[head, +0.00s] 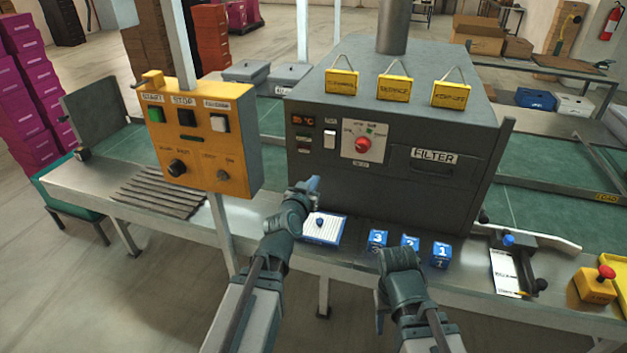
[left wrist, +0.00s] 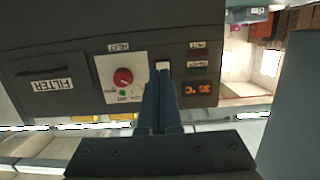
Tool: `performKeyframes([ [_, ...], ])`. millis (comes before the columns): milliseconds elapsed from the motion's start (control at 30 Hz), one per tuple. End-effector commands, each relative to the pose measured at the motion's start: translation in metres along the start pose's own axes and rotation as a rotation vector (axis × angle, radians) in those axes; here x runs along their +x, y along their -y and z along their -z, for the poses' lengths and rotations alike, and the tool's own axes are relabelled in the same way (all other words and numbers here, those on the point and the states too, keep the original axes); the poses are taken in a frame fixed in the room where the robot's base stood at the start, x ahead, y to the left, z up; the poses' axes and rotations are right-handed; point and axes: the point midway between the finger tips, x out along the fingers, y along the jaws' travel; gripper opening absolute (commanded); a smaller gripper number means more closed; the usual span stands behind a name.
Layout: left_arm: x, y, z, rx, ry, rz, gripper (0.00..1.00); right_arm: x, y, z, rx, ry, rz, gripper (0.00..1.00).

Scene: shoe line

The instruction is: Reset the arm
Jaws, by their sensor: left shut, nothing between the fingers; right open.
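My left gripper (head: 314,184) is shut and empty, in front of the grey oven machine (head: 400,205) and below its control panel. In the left wrist view its closed fingers (left wrist: 160,97) point at the panel, which looks upside down there. The fingertips overlap the line of sight to the white rocker switch (head: 330,140); contact cannot be told. The switch also shows in the left wrist view (left wrist: 162,66). A red knob (head: 363,145) sits right of the switch. My right gripper (head: 400,258) is open over the table front, by the blue numbered blocks (head: 440,255).
A yellow control box (head: 200,150) stands on a post at the left. A white pad with a blue piece (head: 325,230) lies below my left gripper. A clipboard-like holder (head: 507,272) and a yellow box with a red button (head: 597,285) are at the right.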

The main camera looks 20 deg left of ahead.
Motion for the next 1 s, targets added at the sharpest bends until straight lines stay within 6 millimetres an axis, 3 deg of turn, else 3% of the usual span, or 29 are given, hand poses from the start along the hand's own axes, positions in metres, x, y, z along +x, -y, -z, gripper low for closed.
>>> performKeyframes([
  [267, 0.0, -0.004, -0.001, 0.001, 0.01, -0.009, 0.0, -0.001, 0.0, 0.0, 0.0, 0.0, 0.0, 0.5],
  [367, -0.002, -0.026, -0.013, 0.011, 0.078, -0.064, 0.0, -0.004, 0.0, 0.0, 0.0, 0.0, 0.0, 0.5],
  [467, -0.011, -0.069, -0.041, 0.034, 0.235, -0.166, 0.0, -0.01, -0.001, -0.001, 0.0, 0.0, 0.0, 0.5],
  [600, -0.048, -0.127, -0.098, 0.091, 0.553, -0.289, 0.0, -0.02, -0.002, -0.001, 0.0, 0.0, 0.0, 0.5],
  [700, -0.087, -0.149, -0.133, 0.142, 0.789, -0.318, 0.0, -0.026, -0.003, -0.002, 0.0, 0.0, 0.0, 0.5],
  [833, -0.141, -0.158, -0.164, 0.213, 1.063, -0.286, 0.0, -0.033, -0.003, -0.002, 0.0, 0.0, 0.0, 0.5],
  [1000, -0.194, -0.152, -0.179, 0.284, 1.303, -0.19, 0.0, -0.038, -0.004, -0.002, 0.0, 0.0, 0.0, 0.5],
])
